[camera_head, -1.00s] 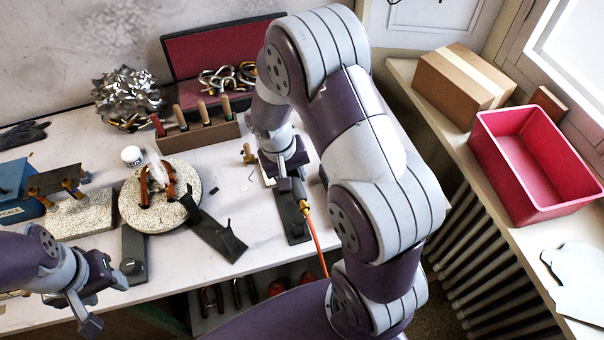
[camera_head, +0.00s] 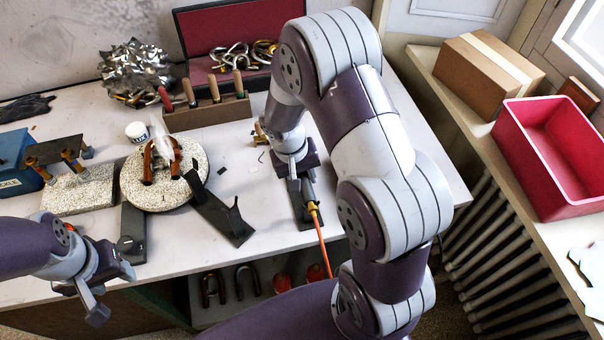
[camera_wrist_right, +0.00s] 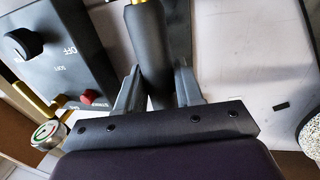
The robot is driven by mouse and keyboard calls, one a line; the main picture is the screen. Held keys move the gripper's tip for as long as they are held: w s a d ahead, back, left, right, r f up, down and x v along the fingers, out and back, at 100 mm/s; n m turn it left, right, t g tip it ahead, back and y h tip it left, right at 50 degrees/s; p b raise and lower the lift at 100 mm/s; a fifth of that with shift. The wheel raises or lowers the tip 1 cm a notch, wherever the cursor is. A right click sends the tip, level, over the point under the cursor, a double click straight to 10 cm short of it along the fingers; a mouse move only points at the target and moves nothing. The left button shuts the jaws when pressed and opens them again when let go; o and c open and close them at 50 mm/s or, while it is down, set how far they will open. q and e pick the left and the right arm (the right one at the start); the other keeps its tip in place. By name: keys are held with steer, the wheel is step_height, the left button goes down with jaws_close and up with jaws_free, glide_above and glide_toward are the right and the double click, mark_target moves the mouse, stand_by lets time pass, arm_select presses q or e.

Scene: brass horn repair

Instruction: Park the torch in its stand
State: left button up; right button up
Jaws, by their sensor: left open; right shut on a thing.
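My right gripper (camera_head: 294,178) is shut on the torch, low over the right part of the bench. In the right wrist view the torch's black handle (camera_wrist_right: 157,50) lies between the two fingers (camera_wrist_right: 157,88), with brass at the top edge. In the head view the gripper hides most of the torch; a brass fitting (camera_head: 313,208) and an orange hose (camera_head: 321,243) show. A dark plate with a small upright bracket (camera_head: 228,220), which looks like the stand, lies left of the gripper. The torch is apart from it. My left gripper (camera_head: 98,290) is open and empty at the bench's front left.
A round stone disc (camera_head: 185,194) with brass parts, a white tin (camera_head: 137,131) and a tool rack (camera_head: 208,112) stand on the bench. A dark control box (camera_wrist_right: 55,55) shows beside the torch in the wrist view.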

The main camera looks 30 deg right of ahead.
steer(key=shift+a+r, duration=0.1)
stand_by(0.5)
steer(key=o, duration=1.7)
step_height(320, 180, up, 8)
steer(key=p, duration=0.7)
